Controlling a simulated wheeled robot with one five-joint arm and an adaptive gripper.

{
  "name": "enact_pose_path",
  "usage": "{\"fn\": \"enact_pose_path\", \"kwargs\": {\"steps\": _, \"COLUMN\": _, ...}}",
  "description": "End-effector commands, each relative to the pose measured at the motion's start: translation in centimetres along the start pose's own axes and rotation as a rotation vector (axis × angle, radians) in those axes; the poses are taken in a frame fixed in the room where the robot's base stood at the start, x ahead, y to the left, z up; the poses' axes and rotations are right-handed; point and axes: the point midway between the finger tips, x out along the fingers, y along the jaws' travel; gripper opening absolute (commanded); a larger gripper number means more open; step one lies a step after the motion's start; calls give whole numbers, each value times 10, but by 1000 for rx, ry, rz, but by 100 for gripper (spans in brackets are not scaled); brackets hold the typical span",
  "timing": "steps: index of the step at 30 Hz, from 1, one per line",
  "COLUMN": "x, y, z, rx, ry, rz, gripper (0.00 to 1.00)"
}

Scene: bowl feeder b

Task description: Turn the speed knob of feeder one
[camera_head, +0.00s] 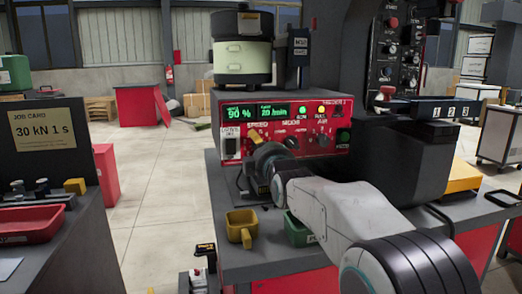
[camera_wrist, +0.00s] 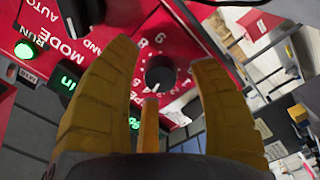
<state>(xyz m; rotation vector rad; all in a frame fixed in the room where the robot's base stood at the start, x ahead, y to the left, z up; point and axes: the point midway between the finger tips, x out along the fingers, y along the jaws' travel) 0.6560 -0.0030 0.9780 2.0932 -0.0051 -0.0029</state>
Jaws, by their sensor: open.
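The red control panel of the feeder (camera_head: 325,150) faces me in the head view, with a green display (camera_head: 238,113) reading 90% above the SPEED label. The speed knob (camera_wrist: 160,75) is round and black, with dial numbers around it, in the middle of the wrist view. My gripper (camera_wrist: 163,62) is open, its yellow fingers spread on either side of the knob. A third finger shows below the knob. I cannot tell whether any finger touches it. In the head view, my gripper (camera_head: 259,168) is in front of the panel's lower left and hides the knob.
A second display (camera_head: 273,111), lamps and the MODE switch (camera_head: 291,142) are right of the speed area. The bowl (camera_head: 242,62) stands on top.

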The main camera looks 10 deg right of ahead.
Motion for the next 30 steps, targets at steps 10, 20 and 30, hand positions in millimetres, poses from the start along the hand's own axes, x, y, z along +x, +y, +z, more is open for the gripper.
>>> {"fn": "enact_pose_path", "kwargs": {"steps": 10, "x": 8, "y": 0, "z": 0, "rx": 0, "ry": 0, "rz": 0, "gripper": 56}}
{"fn": "enact_pose_path", "kwargs": {"steps": 20, "x": 7, "y": 0, "z": 0, "rx": 0, "ry": 0, "rz": 0, "gripper": 43}}
{"fn": "enact_pose_path", "kwargs": {"steps": 30, "x": 7, "y": 0, "z": 0, "rx": 0, "ry": -1, "rz": -1, "gripper": 13}}
